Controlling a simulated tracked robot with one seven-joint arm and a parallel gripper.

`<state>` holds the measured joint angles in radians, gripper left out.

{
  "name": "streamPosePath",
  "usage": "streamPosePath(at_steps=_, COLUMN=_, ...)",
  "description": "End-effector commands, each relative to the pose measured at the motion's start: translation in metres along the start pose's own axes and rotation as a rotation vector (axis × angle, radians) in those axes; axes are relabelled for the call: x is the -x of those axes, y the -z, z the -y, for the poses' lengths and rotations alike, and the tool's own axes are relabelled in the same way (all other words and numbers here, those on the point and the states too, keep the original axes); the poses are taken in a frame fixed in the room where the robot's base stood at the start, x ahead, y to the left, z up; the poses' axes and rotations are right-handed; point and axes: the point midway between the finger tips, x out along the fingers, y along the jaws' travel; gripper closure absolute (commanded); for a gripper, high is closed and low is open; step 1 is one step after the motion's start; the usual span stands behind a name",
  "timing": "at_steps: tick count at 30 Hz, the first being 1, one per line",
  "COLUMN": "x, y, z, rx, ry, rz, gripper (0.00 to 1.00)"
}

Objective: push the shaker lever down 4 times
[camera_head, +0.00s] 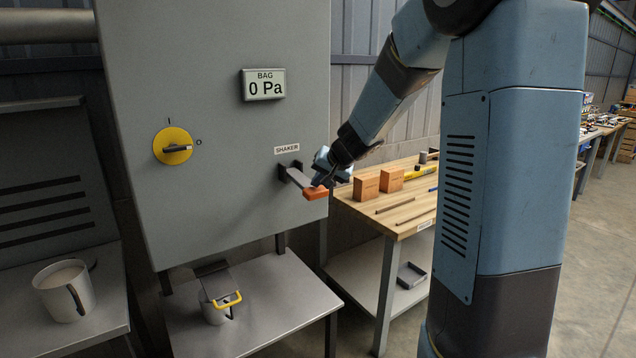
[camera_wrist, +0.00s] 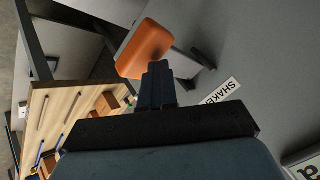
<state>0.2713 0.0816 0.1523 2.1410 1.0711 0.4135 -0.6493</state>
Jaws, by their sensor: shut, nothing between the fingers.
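The shaker lever (camera_head: 296,177) sticks out from the grey cabinet below the SHAKER label (camera_head: 287,149). Its orange handle (camera_head: 316,193) is at the outer end and tilts a little downward. The handle also shows in the wrist view (camera_wrist: 146,47). My gripper (camera_head: 322,180) is shut and empty, with its fingertips right at the handle. In the wrist view my gripper (camera_wrist: 158,72) has its closed fingers against or just over the handle's edge; I cannot tell whether they touch.
A wooden workbench (camera_head: 404,207) with orange-brown blocks stands to the right.

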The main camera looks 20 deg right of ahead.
Motion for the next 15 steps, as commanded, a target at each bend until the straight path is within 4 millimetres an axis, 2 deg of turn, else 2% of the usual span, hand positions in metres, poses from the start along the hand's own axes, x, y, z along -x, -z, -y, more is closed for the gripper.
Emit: streamPosePath(at_steps=15, x=-0.0043, y=-0.0039, z=-0.0030, rx=0.000, ry=0.000, rz=0.003, gripper=1.00)
